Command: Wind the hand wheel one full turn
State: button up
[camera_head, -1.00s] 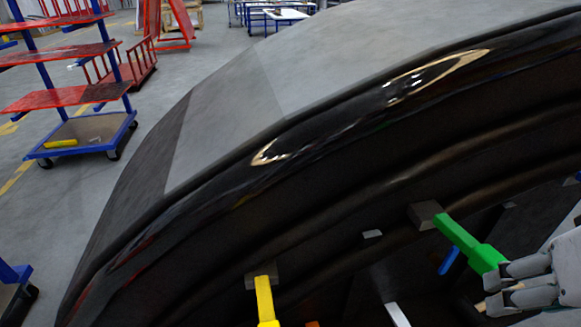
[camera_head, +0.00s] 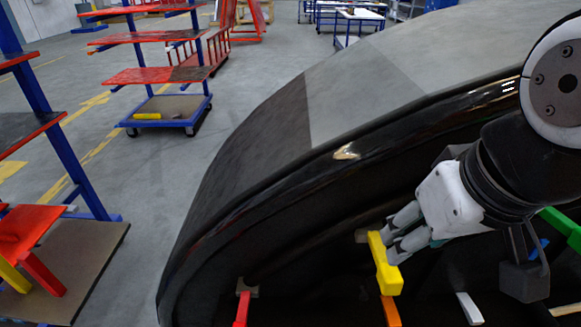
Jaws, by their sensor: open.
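No hand wheel can be made out in this view. My gripper (camera_head: 393,233) is open at the right of the picture, inside the dark nosecone shell (camera_head: 235,220). Its fingers are at the upper part of a yellow handle (camera_head: 387,277), close beside it. I cannot tell whether they touch it. The yellow handle hangs from a grey block on the inner wall. My arm hides part of the shell's inside behind it.
A red handle (camera_head: 242,308) is at lower left, an orange one (camera_head: 391,311) below the yellow, and a green one (camera_head: 562,226) at the right edge. A white bar (camera_head: 469,308) is low in the shell. Shelf carts (camera_head: 165,105) stand left; grey floor between is clear.

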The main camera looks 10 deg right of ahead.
aim_at(343, 282)
jog(key=k+j+u, duration=0.1)
jog(key=k+j, duration=0.2)
jog(key=k, duration=0.2)
jog(key=k+j+u, duration=0.15)
jog(key=k+j, duration=0.15)
jog(key=k, duration=0.2)
